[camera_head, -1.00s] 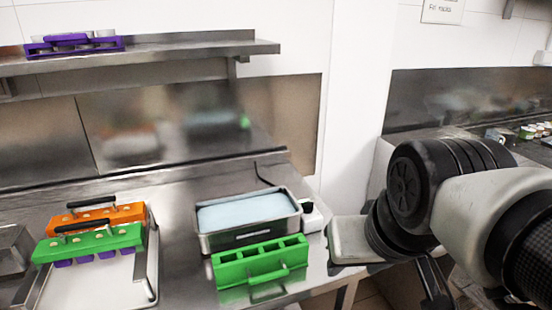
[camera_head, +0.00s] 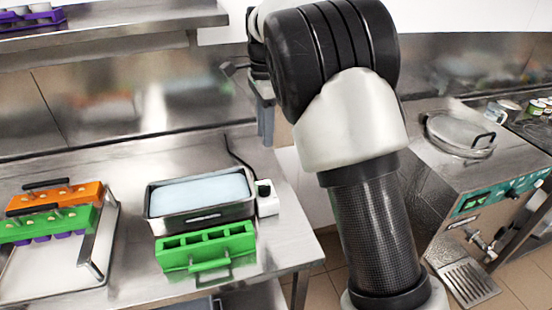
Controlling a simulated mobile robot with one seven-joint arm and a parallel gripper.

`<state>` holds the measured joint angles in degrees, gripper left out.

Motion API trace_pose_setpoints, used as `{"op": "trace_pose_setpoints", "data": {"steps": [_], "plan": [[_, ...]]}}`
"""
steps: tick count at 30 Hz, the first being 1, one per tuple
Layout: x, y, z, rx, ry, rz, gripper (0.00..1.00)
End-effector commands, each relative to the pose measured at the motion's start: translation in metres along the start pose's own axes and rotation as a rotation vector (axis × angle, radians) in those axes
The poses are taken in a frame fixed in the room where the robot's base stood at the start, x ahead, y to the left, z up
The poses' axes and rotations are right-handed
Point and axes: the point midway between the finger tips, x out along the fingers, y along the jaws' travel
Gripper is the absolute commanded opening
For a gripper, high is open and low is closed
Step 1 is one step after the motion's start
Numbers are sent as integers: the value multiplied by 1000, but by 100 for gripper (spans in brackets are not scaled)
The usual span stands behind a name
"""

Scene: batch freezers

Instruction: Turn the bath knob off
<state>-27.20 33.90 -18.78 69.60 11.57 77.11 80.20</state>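The bath (camera_head: 200,228) is a steel basin of pale blue liquid on the steel counter, left of centre. A small white control box (camera_head: 269,206) sits against its right side. The bath knob (camera_head: 263,187), dark with a bit of green, is on top of the box. My gripper (camera_head: 266,140) hangs with its grey fingers pointing down, above and behind the knob in the picture, apart from it. My own arm partly hides the gripper. The gap between the fingers is not clear.
A green mould rack (camera_head: 206,262) stands just in front of the bath. Orange (camera_head: 85,193) and green (camera_head: 85,219) moulds sit on a tray (camera_head: 50,280) at left. A dark cable (camera_head: 232,150) runs behind the bath. A machine with a round lid (camera_head: 458,138) is at right.

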Motion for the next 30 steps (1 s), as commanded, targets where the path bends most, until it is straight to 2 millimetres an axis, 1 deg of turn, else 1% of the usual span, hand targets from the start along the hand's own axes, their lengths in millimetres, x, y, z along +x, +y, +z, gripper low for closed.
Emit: {"op": "trace_pose_setpoints", "data": {"steps": [1,3,8,11,24,30], "plan": [[5,-6,5,18,7,10,30],[10,-10,9,39,12,18,30],[23,-12,10,51,15,23,30],[39,-11,10,50,15,24,30],[134,-8,8,49,15,25,30],[168,-8,7,49,15,23,30]]}}
